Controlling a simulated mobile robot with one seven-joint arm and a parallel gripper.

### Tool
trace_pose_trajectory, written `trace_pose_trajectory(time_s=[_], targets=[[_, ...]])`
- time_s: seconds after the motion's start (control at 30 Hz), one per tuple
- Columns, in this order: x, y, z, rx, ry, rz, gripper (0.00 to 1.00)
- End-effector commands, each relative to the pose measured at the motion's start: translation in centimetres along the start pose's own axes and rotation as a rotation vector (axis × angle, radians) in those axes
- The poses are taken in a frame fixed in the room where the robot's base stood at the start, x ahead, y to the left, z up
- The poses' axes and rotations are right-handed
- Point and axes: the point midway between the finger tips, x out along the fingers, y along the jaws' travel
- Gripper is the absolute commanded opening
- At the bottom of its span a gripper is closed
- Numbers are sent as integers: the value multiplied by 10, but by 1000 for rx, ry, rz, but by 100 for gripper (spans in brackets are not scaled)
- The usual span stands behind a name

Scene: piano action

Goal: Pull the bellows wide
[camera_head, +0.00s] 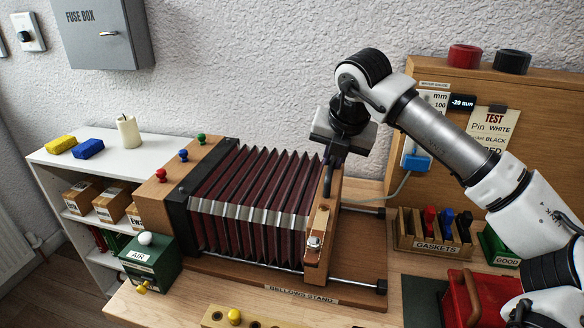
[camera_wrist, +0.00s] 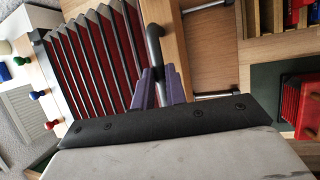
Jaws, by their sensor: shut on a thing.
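The bellows (camera_head: 255,200), dark red folds with grey edges, lie on the wooden bellows stand (camera_head: 362,262). They span from a fixed wooden block (camera_head: 165,190) at left to an upright wooden end board (camera_head: 321,225) on metal rails, its folds partly spread. My gripper (camera_head: 328,165) is at the top of the end board, shut on a dark bar handle (camera_head: 327,183). In the wrist view the purple fingers of my gripper (camera_wrist: 161,90) close around the black handle (camera_wrist: 154,45), beside the bellows (camera_wrist: 95,50). The fingertips are partly hidden.
The metal rails (camera_head: 355,285) extend right of the end board, with bare stand there. Farther right are the gaskets rack (camera_head: 432,232), a red box (camera_head: 470,300) and a green bin (camera_head: 497,248). A green AIR box (camera_head: 150,262) stands at front left.

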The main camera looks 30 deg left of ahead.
Motion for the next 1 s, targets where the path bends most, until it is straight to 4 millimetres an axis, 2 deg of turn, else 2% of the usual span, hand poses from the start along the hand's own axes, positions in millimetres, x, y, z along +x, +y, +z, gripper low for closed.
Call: trace_pose_trajectory(time_s=[0.03,0.1,0.3,0.5,0.83,0.87,1.0], targets=[[1,-18,0,9,1,-10,0],[-2,-32,1,9,2,-10,0],[-9,-58,4,7,2,-8,0],[-12,-66,5,4,2,-5,0],[-12,-65,6,3,1,-3,0],[-12,-65,6,3,1,-3,17],[-12,-65,6,3,1,-3,35]])
